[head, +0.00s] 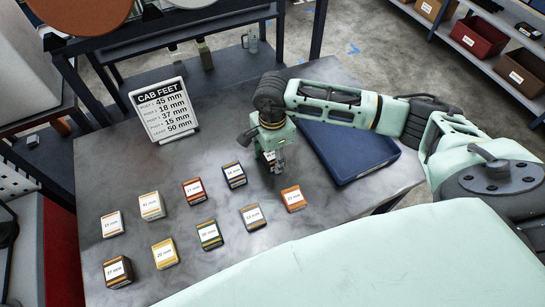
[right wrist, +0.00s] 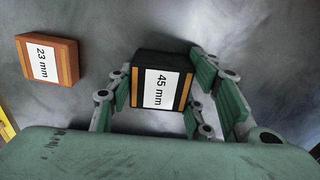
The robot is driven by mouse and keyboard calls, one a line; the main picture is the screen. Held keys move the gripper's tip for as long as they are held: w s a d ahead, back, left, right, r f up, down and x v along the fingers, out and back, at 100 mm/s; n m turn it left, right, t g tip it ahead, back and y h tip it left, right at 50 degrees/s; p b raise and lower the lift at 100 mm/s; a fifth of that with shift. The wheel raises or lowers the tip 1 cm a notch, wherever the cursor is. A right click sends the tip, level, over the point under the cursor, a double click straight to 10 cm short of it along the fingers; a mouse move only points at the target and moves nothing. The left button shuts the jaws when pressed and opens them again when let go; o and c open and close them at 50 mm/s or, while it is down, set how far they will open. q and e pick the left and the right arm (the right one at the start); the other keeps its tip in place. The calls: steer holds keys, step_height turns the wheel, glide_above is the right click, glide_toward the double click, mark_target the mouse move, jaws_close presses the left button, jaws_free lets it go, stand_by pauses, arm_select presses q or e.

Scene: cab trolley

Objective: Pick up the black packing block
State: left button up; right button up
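The black packing block (right wrist: 162,88), with a white label reading 45 mm and an orange band, lies between the fingers of my right gripper in the right wrist view. My left gripper is not in view.
Several labelled blocks stand in rows on the grey table (head: 200,270); the orange 23 mm block (head: 293,198) is nearest. A blue tray (head: 350,150) lies right of my gripper. The CAB FEET sign (head: 164,109) stands at the back left. Shelves with bins (head: 478,38) are beyond.

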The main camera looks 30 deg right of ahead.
steer(key=c, duration=0.6)
steer(key=shift+r, duration=0.15)
